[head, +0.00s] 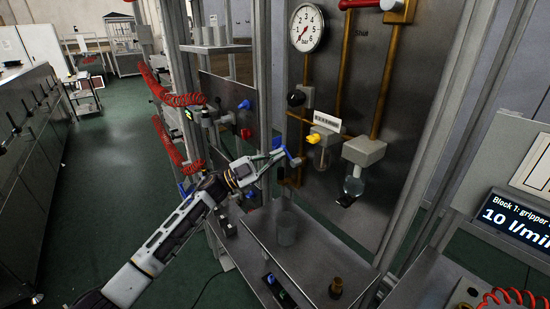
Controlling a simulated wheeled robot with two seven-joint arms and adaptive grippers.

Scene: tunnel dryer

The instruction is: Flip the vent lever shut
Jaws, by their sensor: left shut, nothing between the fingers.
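A steel panel (345,190) carries brass pipes with several coloured handles. A small blue lever (293,160) sits at the lower left of the panel, beside a brass pipe; it seems to be the vent lever, but no label confirms this. My left gripper (281,156) reaches in from the lower left, shut and empty, with its tips close to the blue lever. I cannot tell whether they touch. The gripper partly hides the lever's base. A yellow lever (313,138) sits higher to the right. My right gripper is out of view.
A pressure gauge (306,28), a black knob (296,98) and a red handle (358,4) are on the panel above.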

